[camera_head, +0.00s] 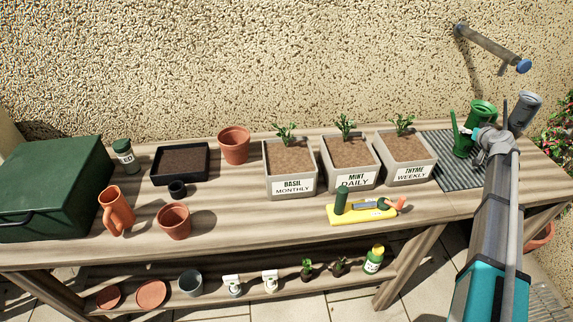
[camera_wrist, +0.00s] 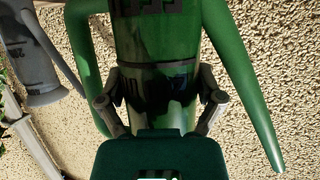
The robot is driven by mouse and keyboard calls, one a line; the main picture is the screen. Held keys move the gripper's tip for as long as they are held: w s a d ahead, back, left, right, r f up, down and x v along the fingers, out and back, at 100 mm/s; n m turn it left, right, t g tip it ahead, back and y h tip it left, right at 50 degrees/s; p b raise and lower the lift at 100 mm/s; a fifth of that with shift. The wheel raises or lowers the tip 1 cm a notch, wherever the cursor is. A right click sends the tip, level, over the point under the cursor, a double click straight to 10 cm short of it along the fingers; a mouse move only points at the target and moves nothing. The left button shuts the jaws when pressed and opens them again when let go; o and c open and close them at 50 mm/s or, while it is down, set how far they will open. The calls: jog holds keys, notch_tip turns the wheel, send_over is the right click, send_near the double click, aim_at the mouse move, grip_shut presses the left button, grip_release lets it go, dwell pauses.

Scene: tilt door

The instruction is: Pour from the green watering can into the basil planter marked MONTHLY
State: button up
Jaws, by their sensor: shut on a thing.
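The green watering can (camera_head: 482,112) is at the right end of the bench, over the dark ridged mat. My gripper (camera_head: 488,136) is shut on it; the arm hides part of the can. In the wrist view the green can (camera_wrist: 160,50) stands between my gripper's fingers (camera_wrist: 160,110), with its spout pointing down at the right. I cannot tell whether the can touches the mat. The basil planter marked MONTHLY (camera_head: 289,187) is the leftmost of three grey planters in the middle of the bench, with soil and a small plant.
The mint DAILY planter (camera_head: 352,181) and thyme WEEKLY planter (camera_head: 408,174) stand between the can and the basil planter. A grey can (camera_head: 524,108) is beside the green can. A wall pipe (camera_head: 492,47) juts out above.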

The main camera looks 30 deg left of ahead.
aim_at(476, 122)
jog(key=shift+r+p, duration=1.6)
jog(key=shift+r, duration=0.2)
jog(key=s+d+r+m+h+p, duration=0.15)
jog(key=s+d, duration=0.25)
jog(key=d, duration=0.6)
jog(key=s+d+r+m+h+p, duration=0.15)
jog(key=s+d, duration=0.25)
jog(key=d, duration=0.7)
jog(key=s+d+r+m+h+p, duration=0.1)
jog(key=s+d+m+h, duration=0.2)
jog(key=d, duration=0.7)
jog(key=s+d+r+m+h+p, duration=0.2)
jog(key=s+d+h, duration=0.1)
jog(key=s+d, duration=0.9)
jog(key=s+d+r+m+g+h+p, duration=0.1)
jog(key=s+d+r+m+h+p, duration=0.1)
jog(key=s+d, duration=1)
jog(key=shift+d+h, duration=0.4)
jog(key=shift+d, duration=0.45)
jog(key=shift+d, duration=0.1)
